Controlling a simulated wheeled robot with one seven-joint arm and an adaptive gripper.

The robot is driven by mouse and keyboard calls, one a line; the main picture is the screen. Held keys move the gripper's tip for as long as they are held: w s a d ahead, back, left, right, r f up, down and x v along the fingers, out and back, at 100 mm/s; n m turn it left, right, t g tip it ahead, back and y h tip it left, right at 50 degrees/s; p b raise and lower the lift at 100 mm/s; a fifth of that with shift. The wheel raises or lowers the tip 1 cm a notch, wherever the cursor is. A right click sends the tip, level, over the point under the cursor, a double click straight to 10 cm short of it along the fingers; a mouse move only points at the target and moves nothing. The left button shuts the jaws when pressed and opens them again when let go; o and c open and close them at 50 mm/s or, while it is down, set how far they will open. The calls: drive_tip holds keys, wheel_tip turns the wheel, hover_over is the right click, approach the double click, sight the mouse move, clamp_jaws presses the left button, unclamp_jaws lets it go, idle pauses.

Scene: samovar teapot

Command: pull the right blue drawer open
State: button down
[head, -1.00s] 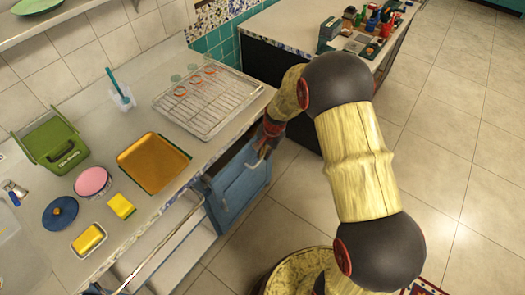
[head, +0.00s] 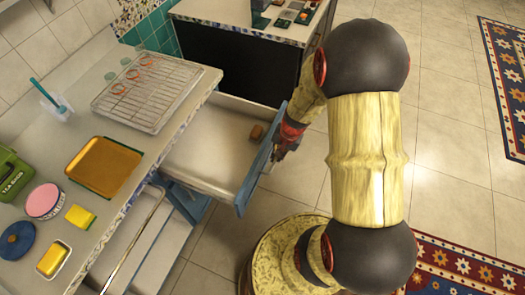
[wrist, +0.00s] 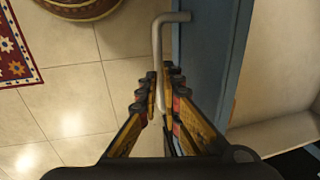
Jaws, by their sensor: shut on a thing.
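The right blue drawer (head: 252,172) stands pulled well out from the counter in the head view. My gripper (head: 283,150) is at the outer face of the drawer front. In the wrist view my gripper (wrist: 161,88) is shut on the grey bar handle (wrist: 158,45), whose bent upper end joins the blue drawer front (wrist: 203,45). The lower part of the handle is hidden between the fingers.
The counter (head: 152,155) holds a wire rack on a tray (head: 150,90), an orange tray (head: 104,166), a pink tin (head: 44,200) and yellow sponges. A dark-sided counter (head: 235,62) stands behind the drawer. Tiled floor and patterned rugs (head: 470,270) lie to the right.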

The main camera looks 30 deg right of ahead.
drive_tip(key=shift+s+d+f, duration=0.1)
drive_tip(key=shift+s+d, duration=0.35)
drive_tip(key=shift+s, duration=0.35)
drive_tip(key=shift+s+d+f, duration=0.1)
drive_tip(key=shift+s+d, duration=0.35)
drive_tip(key=shift+s, duration=0.3)
drive_tip(key=c, duration=2)
unclamp_jaws()
drive_tip(key=shift+w+d, duration=0.1)
drive_tip(key=shift+w, duration=0.05)
drive_tip(key=shift+o, duration=0.4)
drive_tip(key=shift+r, duration=0.1)
wheel_tip(320, 180, up, 12)
drive_tip(key=s+d, duration=0.1)
drive_tip(key=shift+s+d, duration=0.15)
drive_tip(key=shift+s, duration=0.25)
